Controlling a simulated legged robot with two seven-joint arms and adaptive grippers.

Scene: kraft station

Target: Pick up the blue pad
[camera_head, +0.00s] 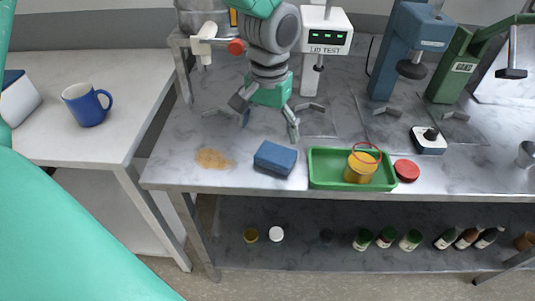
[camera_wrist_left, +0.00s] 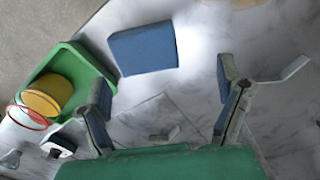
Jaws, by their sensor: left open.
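The blue pad (camera_head: 275,158) is a blue block that lies flat on the grey marbled bench, left of the green tray. It also shows in the left wrist view (camera_wrist_left: 143,49), ahead of the fingers and apart from them. My left gripper (camera_head: 268,122) is above the bench, behind the pad in the head view, with its fingers spread. In the left wrist view its two fingers (camera_wrist_left: 165,100) are wide apart with nothing between them. My right gripper is not in view.
The green tray (camera_head: 320,181) holds a yellow jar (camera_head: 361,167); a red lid (camera_head: 406,170) lies beside it. An orange-brown spill (camera_head: 213,159) lies left of the pad. The lid tester (camera_head: 326,38) and other stations stand behind. A blue mug (camera_head: 86,105) is on the white side table.

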